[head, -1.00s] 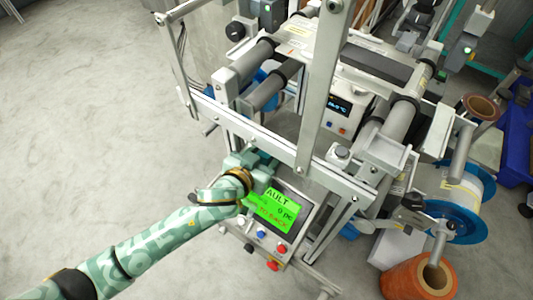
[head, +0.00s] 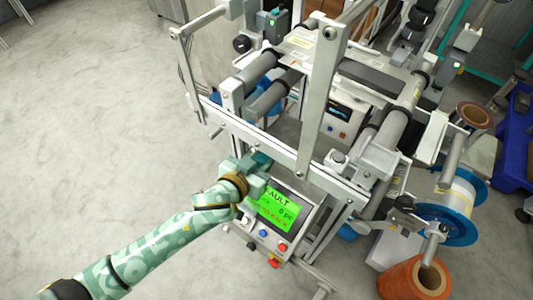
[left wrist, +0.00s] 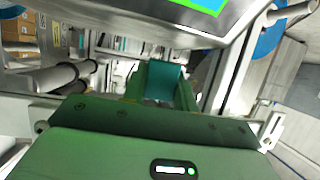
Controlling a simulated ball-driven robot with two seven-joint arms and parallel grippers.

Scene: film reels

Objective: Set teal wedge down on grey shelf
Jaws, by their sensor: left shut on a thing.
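My left gripper (head: 258,167) is at the upper left corner of the machine's control panel, just below the front frame bar. In the left wrist view, its green fingers (left wrist: 160,90) are shut on the teal wedge (left wrist: 164,78). A dark teal part of the wedge (head: 262,157) shows in the head view; the fingers hide the rest. I cannot tell whether the wedge touches anything below it. I cannot pick out the grey shelf for certain. My right gripper is not in view.
The control panel (head: 272,207) with its green screen is right beside the left gripper. A metal frame bar (head: 265,140) crosses just above it. Rollers (head: 270,97) lie behind. A blue reel (head: 450,215) and an orange roll (head: 413,280) stand at right. Floor at left is clear.

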